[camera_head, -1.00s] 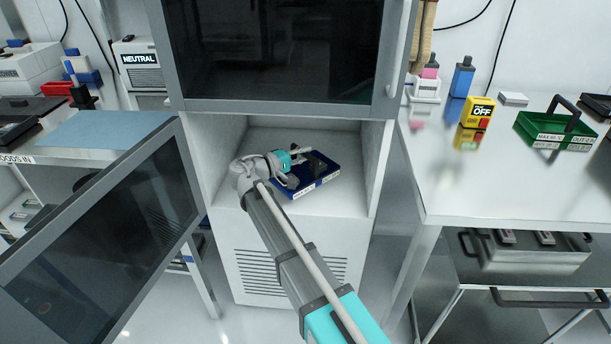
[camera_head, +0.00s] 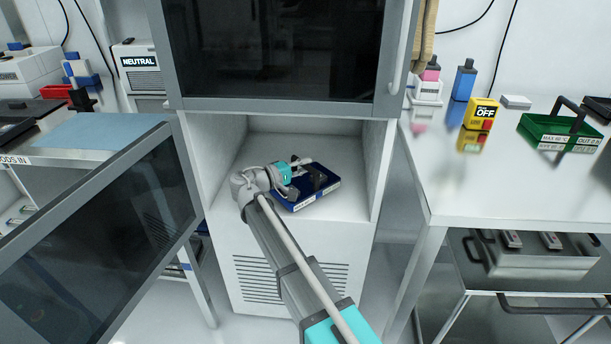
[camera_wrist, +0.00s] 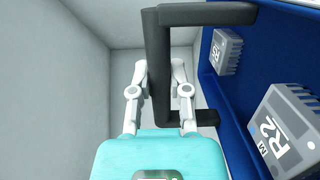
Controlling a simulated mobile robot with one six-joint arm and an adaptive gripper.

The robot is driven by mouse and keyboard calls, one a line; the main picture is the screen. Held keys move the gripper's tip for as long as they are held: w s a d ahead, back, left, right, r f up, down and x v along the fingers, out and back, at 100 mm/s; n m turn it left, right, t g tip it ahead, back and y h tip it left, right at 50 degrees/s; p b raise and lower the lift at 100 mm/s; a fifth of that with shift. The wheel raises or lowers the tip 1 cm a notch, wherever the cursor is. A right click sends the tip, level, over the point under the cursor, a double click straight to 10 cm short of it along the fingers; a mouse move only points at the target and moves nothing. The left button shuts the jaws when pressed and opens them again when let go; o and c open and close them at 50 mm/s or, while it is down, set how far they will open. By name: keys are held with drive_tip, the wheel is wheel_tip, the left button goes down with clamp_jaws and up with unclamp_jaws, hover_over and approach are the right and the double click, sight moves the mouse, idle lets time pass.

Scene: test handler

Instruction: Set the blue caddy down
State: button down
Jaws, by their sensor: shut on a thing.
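The blue caddy (camera_head: 318,200) is inside the open lower bay of the cabinet, at or just above its floor; I cannot tell whether it touches. My gripper (camera_head: 296,174) is at its left side. In the wrist view my gripper (camera_wrist: 160,82) has its two fingers on either side of the caddy's black handle (camera_wrist: 157,55), shut on the upright bar. The blue caddy (camera_wrist: 232,110) fills the right of that view and holds grey modules, one marked R2 (camera_wrist: 284,128) and another marked R5 (camera_wrist: 226,50).
The bay's white floor (camera_head: 345,207) has free room around the caddy, between side walls. A dark glass door (camera_head: 110,235) stands open at the left.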

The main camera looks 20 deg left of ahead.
drive_tip(key=shift+f+b, duration=0.75)
drive_tip(key=shift+f, duration=0.35)
drive_tip(key=shift+f, duration=0.1)
drive_tip(key=c, duration=0.6)
unclamp_jaws()
drive_tip(key=shift+s+a, duration=0.1)
drive_tip(key=shift+v, duration=3.65)
